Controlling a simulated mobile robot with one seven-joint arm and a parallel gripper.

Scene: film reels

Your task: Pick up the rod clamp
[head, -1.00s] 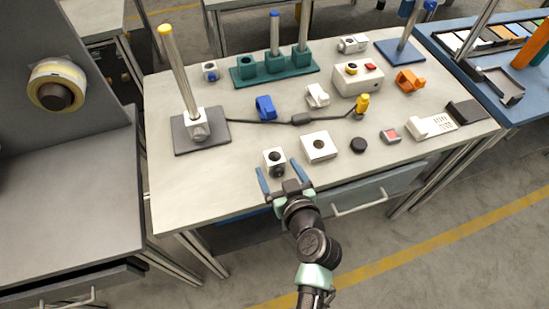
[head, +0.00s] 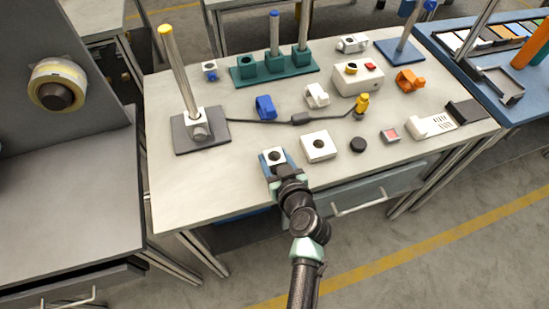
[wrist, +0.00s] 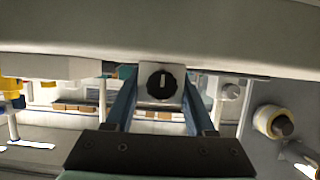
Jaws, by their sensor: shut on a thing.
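The rod clamp (head: 273,155) is a small white block near the front edge of the table, with a dark round opening on top. In the wrist view the rod clamp (wrist: 160,70) shows a black knob facing the camera. My gripper (head: 277,164) has its blue fingers on either side of the block and is shut on it. In the wrist view the fingers of my gripper (wrist: 158,100) flank the block. Whether the block still touches the table cannot be told.
A white square block with a hole (head: 319,146) stands close to the right. A stand with a tall rod (head: 181,75) is behind left. A black cable (head: 262,122) crosses behind. The table's front left (head: 200,190) is clear.

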